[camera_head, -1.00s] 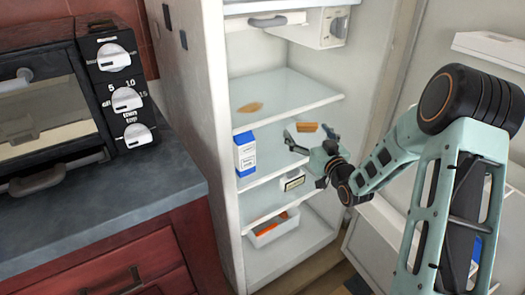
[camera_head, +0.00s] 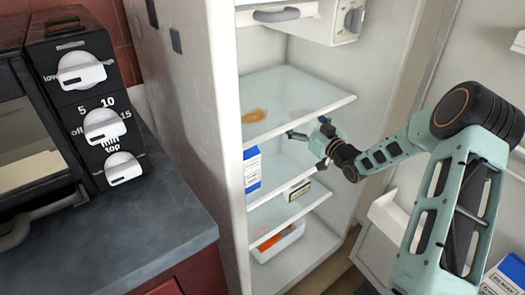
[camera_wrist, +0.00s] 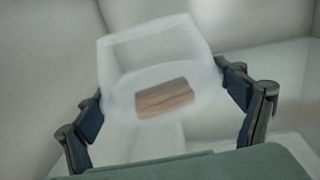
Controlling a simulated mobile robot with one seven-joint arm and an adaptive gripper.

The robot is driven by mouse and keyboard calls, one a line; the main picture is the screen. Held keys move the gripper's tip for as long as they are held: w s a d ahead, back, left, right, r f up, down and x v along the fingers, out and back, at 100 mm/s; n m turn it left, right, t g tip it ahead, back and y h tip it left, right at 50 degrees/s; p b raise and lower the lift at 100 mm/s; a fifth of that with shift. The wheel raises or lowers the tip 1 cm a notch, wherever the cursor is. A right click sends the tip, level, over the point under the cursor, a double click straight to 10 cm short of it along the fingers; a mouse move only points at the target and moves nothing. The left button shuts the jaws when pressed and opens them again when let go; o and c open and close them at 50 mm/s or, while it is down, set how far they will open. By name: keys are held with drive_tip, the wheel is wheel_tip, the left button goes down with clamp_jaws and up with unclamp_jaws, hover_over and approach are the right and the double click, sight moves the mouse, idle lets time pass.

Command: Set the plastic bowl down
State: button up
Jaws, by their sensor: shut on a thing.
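In the wrist view a translucent plastic bowl (camera_wrist: 165,48) sits between the two fingers of my gripper (camera_wrist: 160,90), with a brown block-shaped piece (camera_wrist: 165,98) in it. The fingers are shut on the bowl at its sides. In the head view my gripper (camera_head: 309,131) reaches into the open fridge (camera_head: 228,130), around the level of a middle shelf. The bowl is hard to make out there, against the pale shelves and behind the gripper.
An orange-brown item (camera_head: 254,115) lies on the upper glass shelf (camera_head: 300,97). A blue and white carton (camera_head: 252,170) stands on the shelf below, left of the gripper. A lower bin (camera_head: 280,241) holds something orange. An oven with knobs (camera_head: 85,110) stands left of the fridge.

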wheel_tip(320, 180, down, 10)
drive_tip(key=b, duration=0.2)
drive_tip(key=shift+r+b, duration=0.1)
drive_tip(key=shift+b, duration=0.25)
drive_tip(key=shift+f, duration=0.2)
drive_tip(key=o, duration=1.1)
drive_tip(key=shift+r, duration=0.2)
drive_tip(key=p+v, duration=0.2)
drive_tip(key=v, duration=1)
drive_tip(key=shift+f, duration=0.1)
